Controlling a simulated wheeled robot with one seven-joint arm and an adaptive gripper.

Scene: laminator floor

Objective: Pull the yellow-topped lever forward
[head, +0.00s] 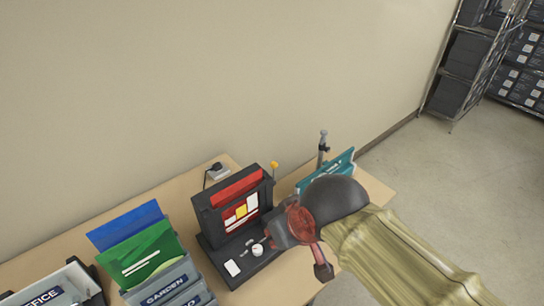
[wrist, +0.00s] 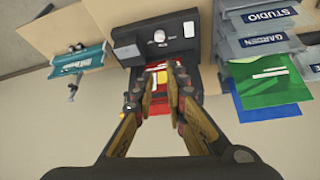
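The black laminator (head: 212,222) stands on the table, with a red slot and a red, yellow and white panel on its front. The lever's yellow top (head: 274,165) rises behind the laminator's right side in the head view. My gripper (wrist: 160,70) reaches over the laminator in the wrist view. Its two fingers are apart, with the coloured panel showing between them, and nothing is held.
Blue and green folders (head: 150,255) and labelled grey bins (head: 170,285) stand left of the laminator. A teal folder holder (head: 335,168) and a post (head: 323,148) stand right of it. A wall (head: 200,80) is behind; shelves (head: 470,60) stand far right.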

